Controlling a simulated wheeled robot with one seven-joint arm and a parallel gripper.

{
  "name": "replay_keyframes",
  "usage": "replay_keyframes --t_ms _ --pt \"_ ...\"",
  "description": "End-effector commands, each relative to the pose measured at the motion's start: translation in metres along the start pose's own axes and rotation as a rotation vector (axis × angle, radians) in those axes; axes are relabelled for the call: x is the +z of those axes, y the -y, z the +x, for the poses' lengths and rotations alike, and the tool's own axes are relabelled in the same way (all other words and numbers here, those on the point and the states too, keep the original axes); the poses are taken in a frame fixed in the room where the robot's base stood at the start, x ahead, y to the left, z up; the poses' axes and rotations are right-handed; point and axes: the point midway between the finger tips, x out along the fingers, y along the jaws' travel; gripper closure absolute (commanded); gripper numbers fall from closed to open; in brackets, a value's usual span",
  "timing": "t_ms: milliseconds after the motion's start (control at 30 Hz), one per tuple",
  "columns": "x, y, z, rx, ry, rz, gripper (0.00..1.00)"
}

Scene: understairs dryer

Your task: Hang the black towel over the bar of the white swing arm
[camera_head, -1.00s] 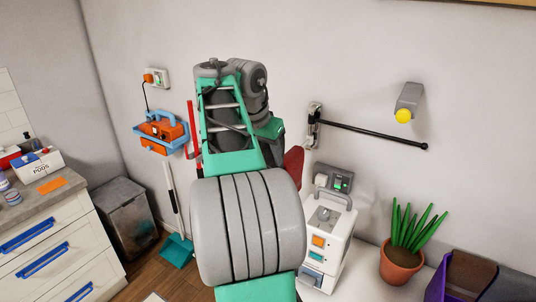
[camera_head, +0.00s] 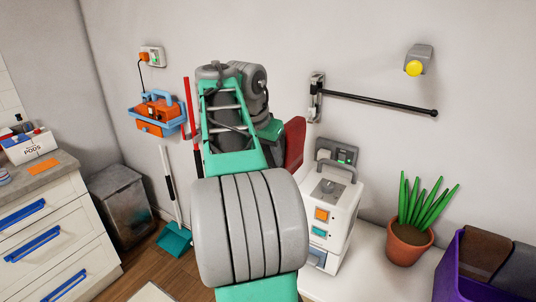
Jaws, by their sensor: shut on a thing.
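A thin black bar (camera_head: 378,102) sticks out to the right from a metal wall bracket (camera_head: 317,97); nothing hangs over it. I see no white swing arm; this bar looks black. No clearly black towel shows. A dark red thing (camera_head: 294,137) shows just right of my arm, partly hidden by it; I cannot tell whether it is cloth or what holds it. My gripper is hidden behind my arm, which fills the middle of the view.
A white machine (camera_head: 334,215) and a potted plant (camera_head: 407,244) stand below the bar. A purple bin (camera_head: 455,275) holding brown and dark grey pieces is at right. Drawers (camera_head: 45,225) are at left.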

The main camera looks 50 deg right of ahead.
Motion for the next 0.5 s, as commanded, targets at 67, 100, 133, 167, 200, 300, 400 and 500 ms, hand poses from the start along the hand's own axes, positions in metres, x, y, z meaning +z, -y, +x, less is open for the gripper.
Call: replay_keyframes --t_ms 67,100,133,167,200,300,400,500 --pt "0.0015 -0.0001 0.0038 0.0 -0.001 0.0 1.0" --pt "0.0017 -0.0001 0.0041 0.0 -0.001 0.0 1.0" --pt "0.0017 -0.0001 0.0041 0.0 -0.001 0.0 1.0" --pt "0.0016 -0.0001 0.004 0.0 -0.001 0.0 1.0" --pt "0.0015 -0.0001 0.0038 0.0 0.0 0.0 1.0" --pt "0.0014 -0.0001 0.0035 0.0 0.0 0.0 1.0" --pt "0.0014 -0.0001 0.0035 0.0 0.0 0.0 0.54" --pt "0.0015 0.0 0.0035 0.0 0.0 0.0 0.46"
